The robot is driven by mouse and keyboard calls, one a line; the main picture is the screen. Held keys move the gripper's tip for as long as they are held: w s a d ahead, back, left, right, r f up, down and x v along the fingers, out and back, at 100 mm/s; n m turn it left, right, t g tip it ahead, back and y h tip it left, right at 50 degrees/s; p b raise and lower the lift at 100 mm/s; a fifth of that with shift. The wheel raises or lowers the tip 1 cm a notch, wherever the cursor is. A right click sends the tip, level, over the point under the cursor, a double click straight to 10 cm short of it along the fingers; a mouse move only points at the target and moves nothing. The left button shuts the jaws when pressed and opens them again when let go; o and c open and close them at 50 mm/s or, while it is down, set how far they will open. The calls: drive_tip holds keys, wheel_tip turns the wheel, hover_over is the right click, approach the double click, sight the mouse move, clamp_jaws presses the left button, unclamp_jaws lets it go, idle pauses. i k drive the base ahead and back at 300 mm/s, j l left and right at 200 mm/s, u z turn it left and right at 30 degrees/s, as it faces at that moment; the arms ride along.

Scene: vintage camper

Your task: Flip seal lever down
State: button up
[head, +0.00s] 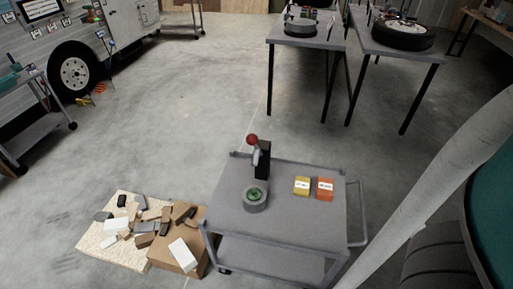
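A small press stands on the grey cart (300,230), with a black upright body (263,160). Its lever (254,155) is a short pale arm ending in a red knob (252,138). The lever points up, with the knob near the top of the body. Just in front of the press is a round grey container (255,205) with green contents showing at its open top. The gap between lever and container is too small to judge. My gripper is not in view.
A yellow box (302,186) and an orange box (325,189) sit right of the press. Blocks lie on a board (110,252) and cardboard box (180,260) left of the cart. Tables (308,40) stand behind. The floor between is clear.

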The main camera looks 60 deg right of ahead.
sight(252, 139)
drive_tip(key=k+z, duration=0.2)
drive_tip(key=z, duration=0.2)
drive_tip(key=k+z, duration=0.25)
drive_tip(key=z, duration=0.15)
